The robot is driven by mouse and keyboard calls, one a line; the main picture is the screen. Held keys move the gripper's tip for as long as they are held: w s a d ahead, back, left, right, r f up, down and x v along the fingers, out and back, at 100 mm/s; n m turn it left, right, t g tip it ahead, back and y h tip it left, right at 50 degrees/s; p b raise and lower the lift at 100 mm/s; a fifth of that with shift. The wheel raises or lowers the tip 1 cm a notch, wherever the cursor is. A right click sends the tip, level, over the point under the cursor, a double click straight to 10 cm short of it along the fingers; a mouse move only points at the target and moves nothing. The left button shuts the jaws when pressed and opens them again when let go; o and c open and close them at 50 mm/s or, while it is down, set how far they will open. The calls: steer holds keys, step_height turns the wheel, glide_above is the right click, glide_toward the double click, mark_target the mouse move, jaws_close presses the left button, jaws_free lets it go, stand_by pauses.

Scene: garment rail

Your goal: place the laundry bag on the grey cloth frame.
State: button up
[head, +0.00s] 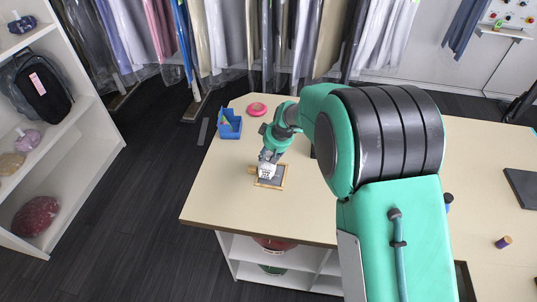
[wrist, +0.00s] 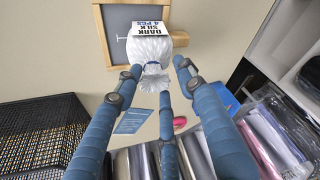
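The laundry bag (head: 266,171) is small and white with a tied neck. In the wrist view the bag (wrist: 149,50) shows a label reading "DARK SILK 4 PCS". It is over the edge of the grey cloth frame (head: 272,183), a grey panel with a wooden border. The frame (wrist: 116,22) is partly hidden behind the bag in the wrist view. I cannot tell whether the bag's whole base rests on it. My gripper (head: 270,156) is just above the bag. Its fingers (wrist: 160,72) stand apart around the neck, with gaps showing beside it.
A blue bin (head: 230,126) and a pink disc (head: 257,109) are on the table (head: 213,190) beyond the frame. Garments (head: 230,40) hang behind. Shelves (head: 85,110) stand at left. The table is clear left of the frame.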

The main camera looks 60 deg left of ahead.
steer(key=shift+r, duration=0.1)
steer(key=v, duration=1.2)
stand_by(0.6)
steer(key=shift+r, duration=0.1)
stand_by(0.3)
